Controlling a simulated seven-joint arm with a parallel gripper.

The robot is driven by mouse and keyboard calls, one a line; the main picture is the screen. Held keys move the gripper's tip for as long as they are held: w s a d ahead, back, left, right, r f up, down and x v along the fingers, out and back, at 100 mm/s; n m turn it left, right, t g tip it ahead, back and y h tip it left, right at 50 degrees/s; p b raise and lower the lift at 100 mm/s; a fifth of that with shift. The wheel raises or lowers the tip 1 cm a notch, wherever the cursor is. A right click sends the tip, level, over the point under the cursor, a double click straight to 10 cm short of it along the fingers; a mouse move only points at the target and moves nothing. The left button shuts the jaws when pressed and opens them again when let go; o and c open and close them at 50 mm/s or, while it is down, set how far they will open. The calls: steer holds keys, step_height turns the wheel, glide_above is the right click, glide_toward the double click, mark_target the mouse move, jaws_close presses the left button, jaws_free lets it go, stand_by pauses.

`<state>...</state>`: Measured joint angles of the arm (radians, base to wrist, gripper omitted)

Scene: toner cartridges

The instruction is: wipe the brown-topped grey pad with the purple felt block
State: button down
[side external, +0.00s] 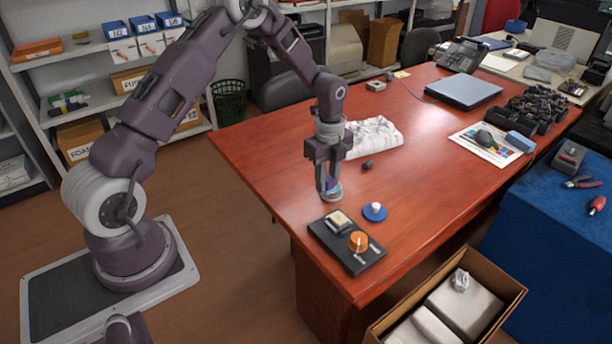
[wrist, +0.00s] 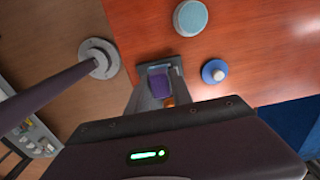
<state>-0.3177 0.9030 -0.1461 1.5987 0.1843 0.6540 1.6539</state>
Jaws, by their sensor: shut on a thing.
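My gripper (side external: 329,187) points down over the table's near left edge, shut on the purple felt block (wrist: 159,87). The block shows between the fingers in the wrist view; in the side view it is small and mostly covered. A small squarish pad with a pale brownish top (side external: 338,220) sits on a black board (side external: 335,254), just nearer the camera than my gripper. The pad is too small to make out its sides, and my gripper hides it in the wrist view. The block appears apart from the pad.
An orange knob (side external: 358,241) shares the board. A blue disc with a white knob (side external: 374,211) stands beside it. A round teal-topped grey piece (wrist: 190,17) lies close to my gripper. An open carton (side external: 508,297) stands below the front edge. Crumpled white material (side external: 374,135) lies behind.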

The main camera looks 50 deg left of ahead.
mark_target(335, 215)
steer(key=shift+w+d+f, duration=0.1)
steer(key=shift+d+f, duration=0.35)
steer(key=shift+f, duration=0.7)
steer(key=shift+w+d+f, duration=0.1)
steer(key=shift+d+f, duration=0.35)
steer(key=shift+f, duration=0.75)
steer(key=shift+w+d+f, duration=0.1)
steer(key=shift+d+f, duration=0.35)
steer(key=shift+f, duration=0.7)
steer(key=shift+w+d+f, duration=0.1)
steer(key=shift+d+f, duration=0.05)
steer(key=shift+d, duration=1.7)
steer(key=shift+a, duration=1.6)
steer(key=shift+a+r, duration=0.15)
steer(key=shift+r, duration=0.45)
steer(key=shift+a+r, duration=0.15)
steer(key=shift+r, duration=3.35)
